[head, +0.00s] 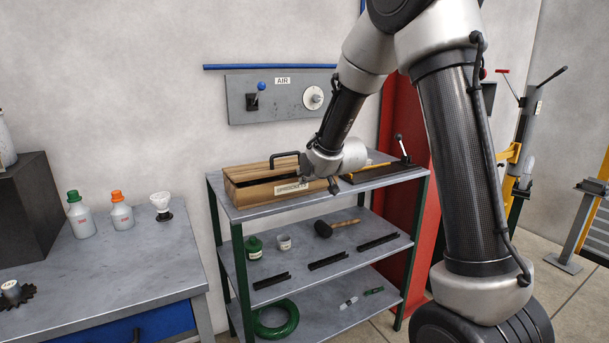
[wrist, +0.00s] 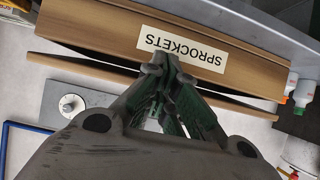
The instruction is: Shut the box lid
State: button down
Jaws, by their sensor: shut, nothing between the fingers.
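A wooden box (head: 268,190) labelled SPROCKETS stands on the shelf unit's top board. Its lid (head: 246,169), with a dark handle (head: 285,157), is slightly ajar, with a dark gap between it and the front wall. In the wrist view the box's labelled front (wrist: 110,30) fills the top, and the lid (wrist: 245,106) shows as a thin wooden edge beyond the gap. My gripper (head: 332,186) is at the box's right end in the head view. Its fingers (wrist: 165,64) are shut and empty, overlapping the label's edge in the wrist view; I cannot tell whether they touch the box.
The shelf unit's top board (head: 243,212) is bare in front of the box. A dark lever fixture (head: 380,172) sits to the right. An AIR panel (head: 278,97) is on the wall behind. A bench (head: 90,270) with bottles stands left.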

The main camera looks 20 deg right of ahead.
jog(key=shift+w+r, duration=0.15)
jog(key=shift+r, duration=0.15)
